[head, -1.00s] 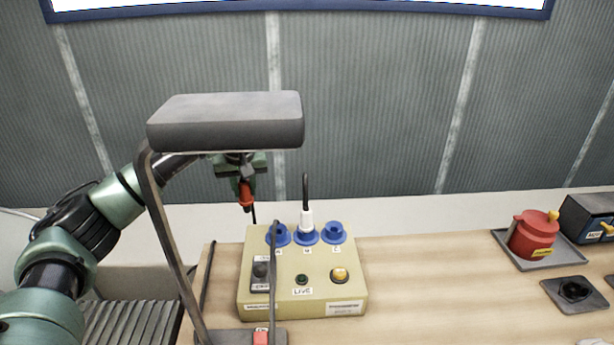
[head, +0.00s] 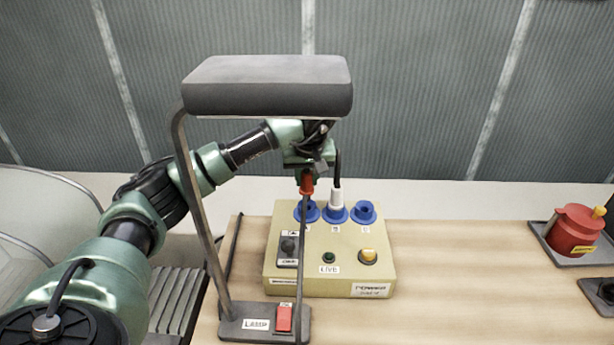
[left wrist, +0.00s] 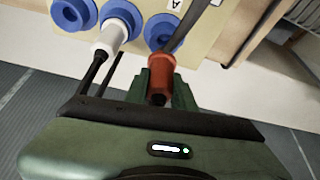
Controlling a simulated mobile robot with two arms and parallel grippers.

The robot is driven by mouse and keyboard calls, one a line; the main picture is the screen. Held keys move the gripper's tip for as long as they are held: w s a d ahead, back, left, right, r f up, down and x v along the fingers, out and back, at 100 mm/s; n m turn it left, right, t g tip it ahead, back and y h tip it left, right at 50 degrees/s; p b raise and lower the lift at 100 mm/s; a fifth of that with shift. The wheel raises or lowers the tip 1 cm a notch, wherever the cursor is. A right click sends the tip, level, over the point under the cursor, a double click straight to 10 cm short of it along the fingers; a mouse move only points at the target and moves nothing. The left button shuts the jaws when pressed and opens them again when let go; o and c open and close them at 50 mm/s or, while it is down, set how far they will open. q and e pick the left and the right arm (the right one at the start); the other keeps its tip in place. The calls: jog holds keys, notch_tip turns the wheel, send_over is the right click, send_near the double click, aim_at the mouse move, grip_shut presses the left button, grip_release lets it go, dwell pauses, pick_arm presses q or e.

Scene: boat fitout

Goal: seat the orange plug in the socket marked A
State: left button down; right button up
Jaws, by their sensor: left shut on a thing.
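The orange plug (head: 307,184) is held in my left gripper (head: 306,172), which is shut on it. In the head view the plug hangs just above the leftmost blue socket (head: 307,212), with a thin dark post crossing in front. In the left wrist view the orange plug (left wrist: 160,72) sits between the fingers (left wrist: 160,88), close to the blue socket (left wrist: 163,30) beside the label A. A small gap seems to remain there; contact is hard to tell. A white plug (head: 336,198) stands in the middle socket (head: 335,215). My right gripper is not in view.
The lamp's wide grey head (head: 268,88) overhangs my left forearm, and its base (head: 240,322) stands at the front. The beige power box (head: 330,285) carries switches and a third, empty blue socket (head: 364,211). A red pot (head: 574,232) stands far right.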

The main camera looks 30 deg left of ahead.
aim_at(307, 187)
pick_arm(q)
jog(key=shift+r, duration=0.1)
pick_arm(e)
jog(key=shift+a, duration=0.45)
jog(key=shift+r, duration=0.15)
pick_arm(q)
jog(key=shift+d, duration=0.1)
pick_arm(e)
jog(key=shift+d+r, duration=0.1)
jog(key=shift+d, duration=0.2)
pick_arm(q)
jog(key=shift+f+b, duration=0.45)
jog(key=shift+f, duration=0.7)
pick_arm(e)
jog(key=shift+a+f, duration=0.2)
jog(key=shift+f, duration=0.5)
pick_arm(q)
jog(key=shift+f+b, duration=0.65)
jog(key=shift+f, duration=0.4)
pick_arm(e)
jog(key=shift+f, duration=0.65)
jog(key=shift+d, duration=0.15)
pick_arm(q)
jog(key=c, duration=1.1)
grip_release()
jog(key=shift+s, duration=0.1)
